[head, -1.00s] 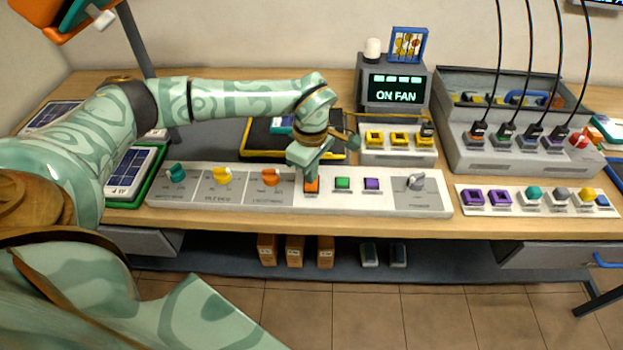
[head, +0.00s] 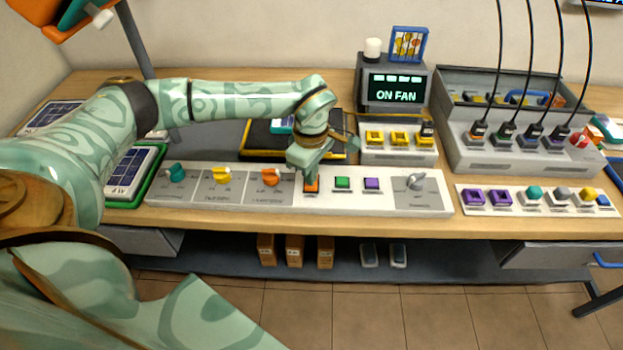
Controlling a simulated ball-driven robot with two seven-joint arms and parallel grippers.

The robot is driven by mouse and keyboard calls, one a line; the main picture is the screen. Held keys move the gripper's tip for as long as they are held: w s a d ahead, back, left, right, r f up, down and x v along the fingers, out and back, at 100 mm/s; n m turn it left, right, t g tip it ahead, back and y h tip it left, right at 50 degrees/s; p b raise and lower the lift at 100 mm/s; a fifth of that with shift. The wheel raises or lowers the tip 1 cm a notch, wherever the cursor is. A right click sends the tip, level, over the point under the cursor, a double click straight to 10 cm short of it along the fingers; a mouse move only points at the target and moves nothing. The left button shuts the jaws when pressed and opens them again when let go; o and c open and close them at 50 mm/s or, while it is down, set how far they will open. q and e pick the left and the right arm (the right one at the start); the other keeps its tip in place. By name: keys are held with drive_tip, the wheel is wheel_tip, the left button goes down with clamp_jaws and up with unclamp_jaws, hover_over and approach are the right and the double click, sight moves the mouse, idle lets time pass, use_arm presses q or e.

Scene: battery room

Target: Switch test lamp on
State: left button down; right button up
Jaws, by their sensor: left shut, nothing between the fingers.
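A long white control panel (head: 418,202) lies along the front of the bench. It carries teal (head: 175,172), yellow (head: 221,175) and orange (head: 270,177) knobs, then orange (head: 311,187), green (head: 342,183) and purple (head: 372,184) buttons, and a grey knob (head: 415,182) at the right. My left gripper (head: 308,172) is shut and empty, pointing down at the orange button and partly covering it. I cannot tell whether it touches the button. A small white lamp (head: 373,48) stands on a grey box whose screen (head: 396,88) reads "ON FAN". My right gripper is out of view.
Behind the panel are a black tray with a yellow edge (head: 262,155) and a block of yellow sockets (head: 398,156). A grey case with cables (head: 460,159) and a second white strip of sockets and knobs (head: 512,207) are at right. Solar panels (head: 130,172) lie at left.

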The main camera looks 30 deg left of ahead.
use_arm(q)
drive_tip(key=shift+f, duration=0.65)
wheel_tip(320, 180, up, 7)
drive_tip(key=p, duration=0.6)
drive_tip(key=shift+r, duration=0.15)
idle(0.4)
